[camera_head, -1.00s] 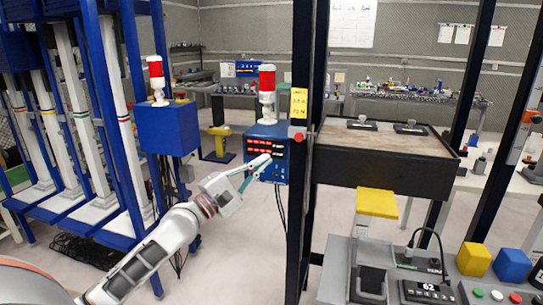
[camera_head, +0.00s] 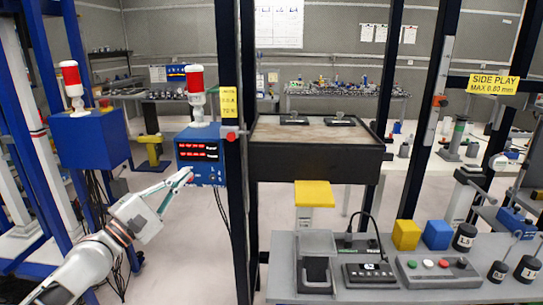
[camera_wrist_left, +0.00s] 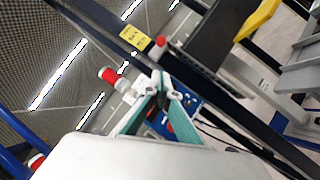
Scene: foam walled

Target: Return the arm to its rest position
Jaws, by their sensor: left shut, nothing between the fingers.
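My left arm comes in from the lower left in the head view. Its gripper (camera_head: 188,174) is at the front of a blue box with red displays (camera_head: 200,152), its fingers together and holding nothing. I cannot tell whether the fingertips touch the box. In the left wrist view the teal fingers (camera_wrist_left: 160,85) converge to closed tips, with the blue box (camera_wrist_left: 188,103) behind them. My right gripper is not in either view.
A dark post (camera_head: 232,150) stands just right of the blue box. A second blue box (camera_head: 92,139) with a red-topped lamp stands to the left. A grey bench (camera_head: 285,270) with a control panel (camera_head: 438,272), blocks and black weights fills the lower right.

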